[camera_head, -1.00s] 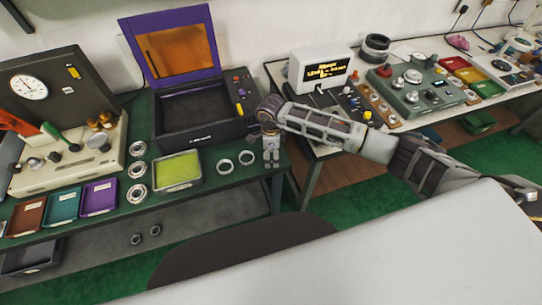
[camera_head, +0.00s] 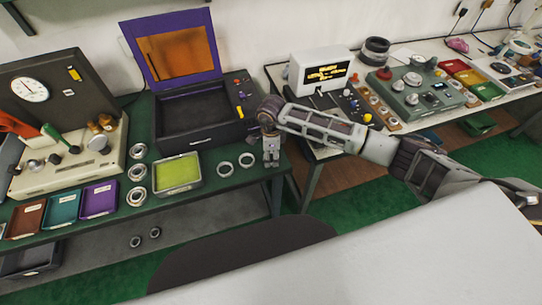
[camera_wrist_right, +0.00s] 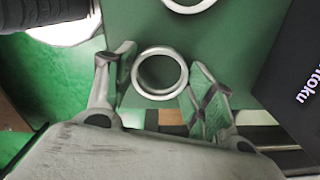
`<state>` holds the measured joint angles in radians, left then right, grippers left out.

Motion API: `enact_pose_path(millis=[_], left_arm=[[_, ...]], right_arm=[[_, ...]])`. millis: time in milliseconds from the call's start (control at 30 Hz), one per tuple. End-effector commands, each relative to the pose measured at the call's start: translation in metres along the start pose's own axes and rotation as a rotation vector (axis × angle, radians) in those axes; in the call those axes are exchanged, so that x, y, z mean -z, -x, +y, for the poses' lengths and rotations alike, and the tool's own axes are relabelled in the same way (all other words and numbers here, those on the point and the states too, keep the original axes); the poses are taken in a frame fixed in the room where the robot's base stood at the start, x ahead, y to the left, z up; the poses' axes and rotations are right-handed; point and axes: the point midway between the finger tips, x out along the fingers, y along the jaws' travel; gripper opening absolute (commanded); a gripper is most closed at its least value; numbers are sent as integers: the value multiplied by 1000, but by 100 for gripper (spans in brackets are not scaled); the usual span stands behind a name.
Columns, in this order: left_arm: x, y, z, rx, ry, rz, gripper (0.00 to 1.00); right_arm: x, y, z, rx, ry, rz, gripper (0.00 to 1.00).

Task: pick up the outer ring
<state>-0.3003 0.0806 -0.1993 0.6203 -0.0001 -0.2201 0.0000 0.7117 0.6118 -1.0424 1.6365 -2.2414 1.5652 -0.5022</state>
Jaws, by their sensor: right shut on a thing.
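My right gripper (camera_head: 271,163) reaches down near the right end of the green table. In the right wrist view its two fingers (camera_wrist_right: 164,75) are on either side of a pale metal ring (camera_wrist_right: 180,84), the outer ring, and are shut on it. The ring's open middle shows green behind it. In the head view I cannot make this ring out at the fingertips. Two similar rings lie left of the gripper, one nearer (camera_head: 246,153) and one farther (camera_head: 225,162). Part of another ring (camera_wrist_right: 187,9) shows at the top of the right wrist view. My left gripper is not in view.
A yellow-green tray (camera_head: 177,188) and several rings (camera_head: 136,188) lie farther left. A dark case with a raised lid (camera_head: 197,145) stands behind the rings. A second, white table (camera_head: 313,154) with instruments is at the right, past a gap.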

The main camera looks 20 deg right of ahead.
Motion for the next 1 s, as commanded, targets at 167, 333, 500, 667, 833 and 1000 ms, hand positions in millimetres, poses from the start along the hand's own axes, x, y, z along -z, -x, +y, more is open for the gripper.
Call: enact_pose_path(millis=[167, 333, 500, 667, 833, 1000], left_arm=[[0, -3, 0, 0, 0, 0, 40], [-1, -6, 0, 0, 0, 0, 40], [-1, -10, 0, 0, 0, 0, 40], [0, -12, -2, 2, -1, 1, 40], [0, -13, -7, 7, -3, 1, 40], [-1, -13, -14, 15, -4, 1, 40]], right_arm=[[0, 17, -1, 4, 1, -1, 28], [0, 41, -1, 4, 1, -1, 28], [0, 66, -1, 3, 2, 0, 28], [0, 84, -1, 2, 0, 0, 28], [0, 94, 0, 2, 1, -1, 28], [0, 95, 0, 1, 1, 0, 28]])
